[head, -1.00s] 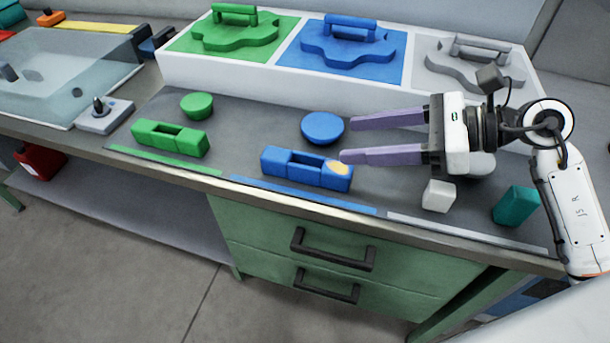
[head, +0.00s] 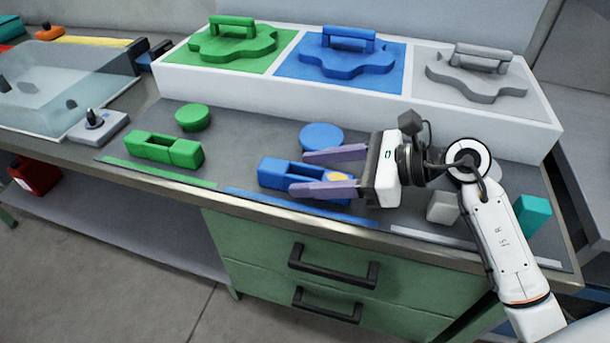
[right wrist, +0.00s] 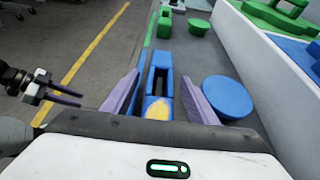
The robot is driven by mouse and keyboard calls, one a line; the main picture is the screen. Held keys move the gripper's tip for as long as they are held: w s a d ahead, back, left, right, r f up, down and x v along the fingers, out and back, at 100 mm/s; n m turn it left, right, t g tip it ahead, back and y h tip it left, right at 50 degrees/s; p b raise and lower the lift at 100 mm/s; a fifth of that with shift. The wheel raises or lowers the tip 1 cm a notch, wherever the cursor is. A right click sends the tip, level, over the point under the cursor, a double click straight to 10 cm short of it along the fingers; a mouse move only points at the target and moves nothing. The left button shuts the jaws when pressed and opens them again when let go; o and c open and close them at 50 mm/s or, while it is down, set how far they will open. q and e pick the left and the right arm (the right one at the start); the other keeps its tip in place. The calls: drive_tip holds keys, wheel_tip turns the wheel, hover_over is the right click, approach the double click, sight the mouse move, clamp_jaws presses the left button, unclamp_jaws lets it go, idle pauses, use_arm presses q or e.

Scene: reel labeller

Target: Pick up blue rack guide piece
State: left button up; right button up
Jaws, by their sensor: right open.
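The blue rack guide piece (head: 274,173) is a slotted blue block with a yellowish spot at its right end. It lies on the grey bench mat behind the blue strip. My right gripper (head: 297,173) is open, its purple fingers reaching over the piece from the right. In the right wrist view the piece (right wrist: 160,62) lies lengthwise between the open fingers (right wrist: 161,78), with visible gaps beside it. The fingers' height above it is hard to tell. My left gripper (right wrist: 72,97) shows at the left of the right wrist view, open and empty, away from the bench.
A blue disc (head: 322,137) lies just behind the piece. A green slotted block (head: 165,149) and green disc (head: 192,117) lie to the left. A white block (head: 442,207) and teal block (head: 532,211) lie right. A white raised tray (head: 230,82) borders the back.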

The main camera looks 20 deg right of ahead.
drive_tip(key=shift+x, duration=0.95)
drive_tip(key=shift+c, duration=0.3)
drive_tip(key=shift+d, duration=0.1)
drive_tip(key=c, duration=1.2)
